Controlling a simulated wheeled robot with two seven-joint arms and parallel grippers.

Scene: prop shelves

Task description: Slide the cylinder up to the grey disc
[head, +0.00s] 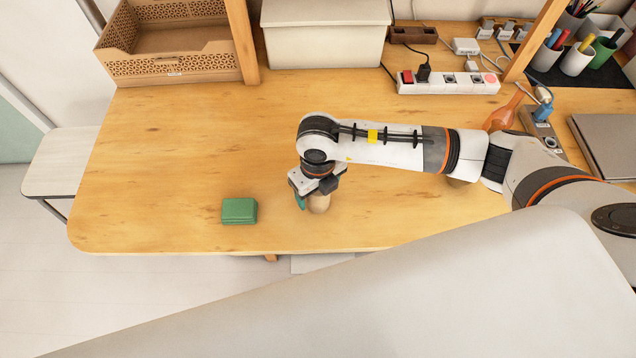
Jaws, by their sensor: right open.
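A tan, wooden-looking cylinder (319,204) stands near the front edge of the table, partly covered by my right gripper. My right gripper (309,196) points down at the cylinder from above, its jaws open. A green fingertip shows at its left side, and whether it touches the cylinder cannot be told. I see no grey disc in this view; the arm or my own body may hide it. My left gripper is not in view.
A green box (239,211) lies left of the cylinder, near the front edge of the wooden table (170,170). A beige object (459,184) shows partly under my right forearm. A power strip (448,83), white bin (325,38) and brown crate (170,68) stand at the back.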

